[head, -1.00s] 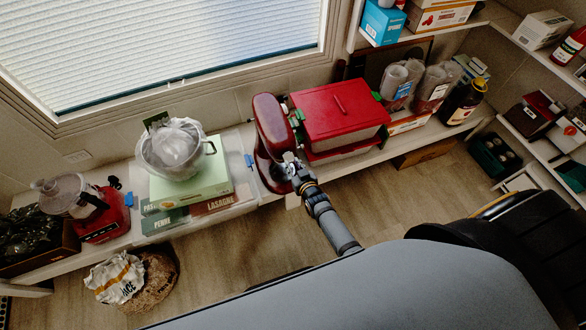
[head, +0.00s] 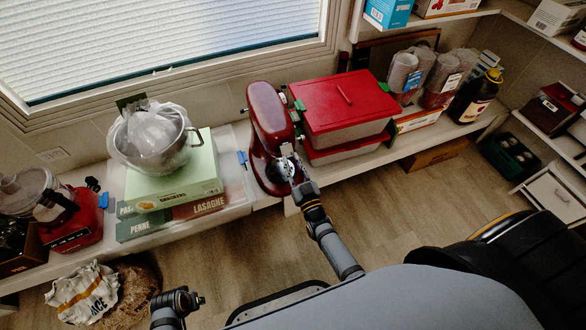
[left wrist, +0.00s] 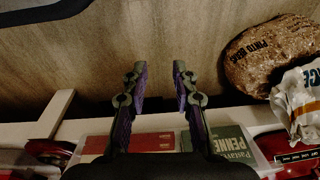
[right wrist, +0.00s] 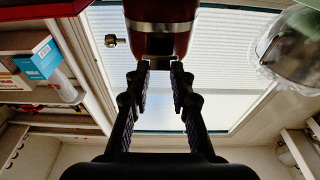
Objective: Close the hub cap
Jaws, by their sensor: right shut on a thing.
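The red stand mixer (head: 268,120) stands on the low white shelf beneath the window. Its red head with a silver band also fills the top of the right wrist view (right wrist: 160,38). My right gripper (head: 290,168) is at the mixer's near end. In the right wrist view its fingers (right wrist: 160,72) are on either side of a dark piece at the end of the head, which looks like the hub cap; its details are hidden. My left gripper (left wrist: 158,85) is open and empty above the floor, and it shows in the head view (head: 190,302) at lower left.
A red-lidded bin (head: 345,105) stands close on the mixer's right. A rice sack (head: 82,293) and a brown sack (head: 130,290) lie on the floor at lower left. The middle floor is clear.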

